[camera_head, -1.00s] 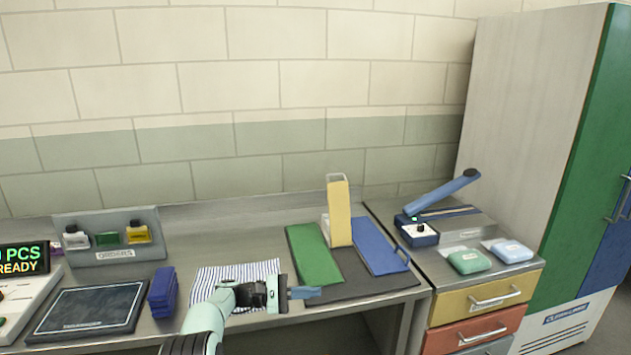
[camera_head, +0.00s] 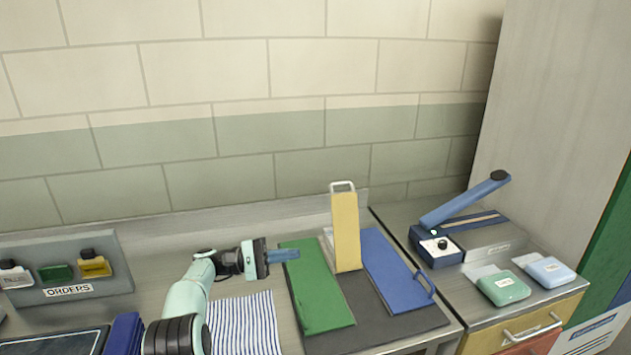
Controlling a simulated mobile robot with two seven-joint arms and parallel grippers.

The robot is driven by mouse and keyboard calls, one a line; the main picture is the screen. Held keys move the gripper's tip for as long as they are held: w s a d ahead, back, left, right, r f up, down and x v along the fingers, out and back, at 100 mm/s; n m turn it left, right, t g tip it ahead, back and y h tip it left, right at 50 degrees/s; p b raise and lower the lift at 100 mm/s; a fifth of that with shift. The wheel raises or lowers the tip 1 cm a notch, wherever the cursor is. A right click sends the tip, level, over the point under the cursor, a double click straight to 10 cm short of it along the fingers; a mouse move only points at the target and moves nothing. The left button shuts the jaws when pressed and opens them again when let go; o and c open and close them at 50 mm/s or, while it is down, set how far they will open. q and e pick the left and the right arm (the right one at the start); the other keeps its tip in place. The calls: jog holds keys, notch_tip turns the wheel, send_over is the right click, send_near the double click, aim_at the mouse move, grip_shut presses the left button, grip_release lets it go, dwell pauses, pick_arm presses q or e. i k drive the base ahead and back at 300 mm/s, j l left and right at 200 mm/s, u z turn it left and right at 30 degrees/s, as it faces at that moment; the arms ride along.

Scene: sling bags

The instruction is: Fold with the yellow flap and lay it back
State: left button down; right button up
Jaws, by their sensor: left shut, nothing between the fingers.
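The yellow flap (camera_head: 346,230) stands upright at the back of a dark mat (camera_head: 372,321), with a pale loop handle at its top. The green flap (camera_head: 317,289) lies flat on the left of the mat. The blue flap (camera_head: 396,270) lies flat on the right, with a blue loop handle at its near end. My left gripper (camera_head: 287,255) is shut and empty. Its fingers point right and overlap the green flap's far left edge in the picture, apart from the yellow flap. My right gripper is not in view.
A striped cloth (camera_head: 243,326) lies left of the mat. A dark blue stack (camera_head: 124,335) and an ORDERS rack (camera_head: 60,292) stand further left. A blue-armed press (camera_head: 466,200) and two soft packets, green (camera_head: 503,287) and blue (camera_head: 549,270), sit on the right cabinet.

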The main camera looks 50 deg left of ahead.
aim_at(344, 208)
jog(key=i+j, duration=0.15)
jog(key=j, duration=0.15)
jog(key=i+j, duration=0.1)
jog(key=j, duration=0.2)
jog(key=i+j, duration=0.15)
jog(key=j, duration=0.2)
jog(key=i+j, duration=0.15)
jog(key=j, duration=0.15)
